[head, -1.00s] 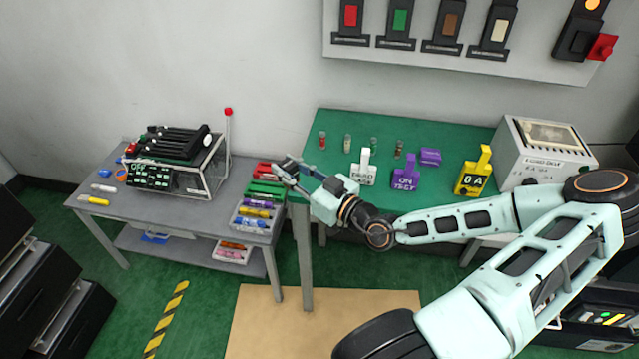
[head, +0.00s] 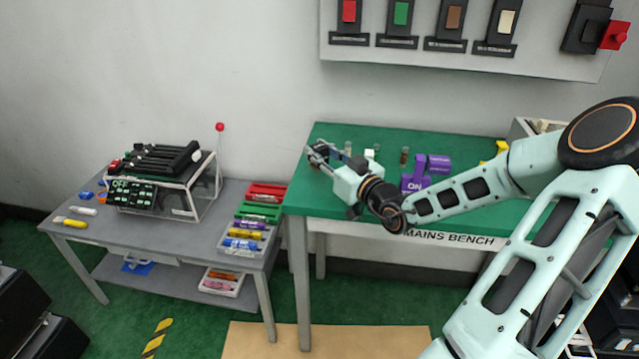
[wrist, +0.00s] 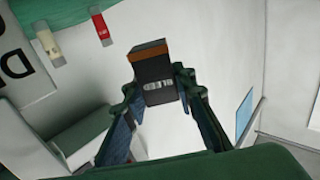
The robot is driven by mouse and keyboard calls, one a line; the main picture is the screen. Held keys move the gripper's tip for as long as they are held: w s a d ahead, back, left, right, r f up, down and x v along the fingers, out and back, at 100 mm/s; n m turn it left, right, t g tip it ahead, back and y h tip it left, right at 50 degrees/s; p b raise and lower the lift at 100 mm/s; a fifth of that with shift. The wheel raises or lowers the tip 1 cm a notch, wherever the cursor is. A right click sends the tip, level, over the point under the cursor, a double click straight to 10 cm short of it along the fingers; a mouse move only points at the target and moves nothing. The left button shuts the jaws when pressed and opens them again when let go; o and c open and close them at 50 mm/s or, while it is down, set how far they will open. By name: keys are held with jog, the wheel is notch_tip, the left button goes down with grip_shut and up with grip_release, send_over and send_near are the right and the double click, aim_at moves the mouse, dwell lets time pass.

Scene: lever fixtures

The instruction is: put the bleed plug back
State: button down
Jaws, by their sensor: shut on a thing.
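My gripper (head: 318,152) is over the left end of the green-topped mains bench (head: 332,211) in the head view. In the wrist view its two fingers (wrist: 159,92) are shut on a dark block, the bleed plug (wrist: 158,70), gripping it by its sides. In the head view I cannot make out the plug at the fingertips. I cannot tell which place on the bench or fixtures receives it.
A purple switch block (head: 414,182) stands on the bench right of my gripper. A red vial (wrist: 101,26) and a cream vial (wrist: 47,44) show in the wrist view. A grey table (head: 75,238) with a rack (head: 190,190) and trays is at left. Wall switches (head: 400,18) hang above.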

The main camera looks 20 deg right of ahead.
notch_tip(320, 180, down, 6)
jog(key=b, duration=0.3)
jog(key=shift+r, duration=0.1)
jog(key=shift+p, duration=0.3)
jog(key=c, duration=1.6)
grip_release()
jog(key=shift+s+d, duration=0.1)
jog(key=shift+s, duration=0.2)
jog(key=s+p, duration=0.1)
jog(key=s, duration=0.2)
jog(key=s+d+p, duration=0.1)
jog(key=s, duration=0.3)
jog(key=s+d+p, duration=0.1)
jog(key=s, duration=0.3)
jog(key=shift+s, duration=0.15)
